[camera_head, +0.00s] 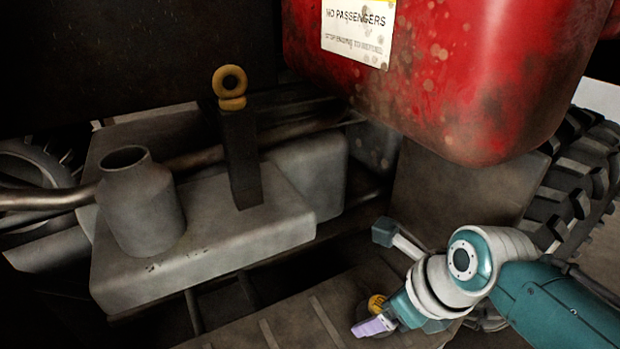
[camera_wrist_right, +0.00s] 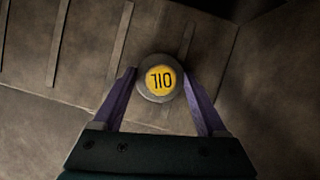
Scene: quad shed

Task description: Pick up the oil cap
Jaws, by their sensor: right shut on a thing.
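The oil cap is a round grey cap with a yellow top marked OIL. It sits between the purple fingers of my right gripper in the right wrist view, where the oil cap (camera_wrist_right: 161,79) shows from above. In the head view the oil cap (camera_head: 376,304) shows partly behind the fingers. My right gripper (camera_head: 385,315) is shut on the cap, one finger at each side, low over the ribbed footboard at the bottom; it also shows in the right wrist view (camera_wrist_right: 160,85). I cannot tell whether the cap touches the board. My left gripper is not in view.
A grey engine block (camera_head: 215,230) with an open filler neck (camera_head: 140,200) stands at the left. A dipstick with a yellow ring (camera_head: 229,82) stands beside it. The red body panel (camera_head: 450,80) overhangs above. A wheel (camera_head: 580,180) is at the right.

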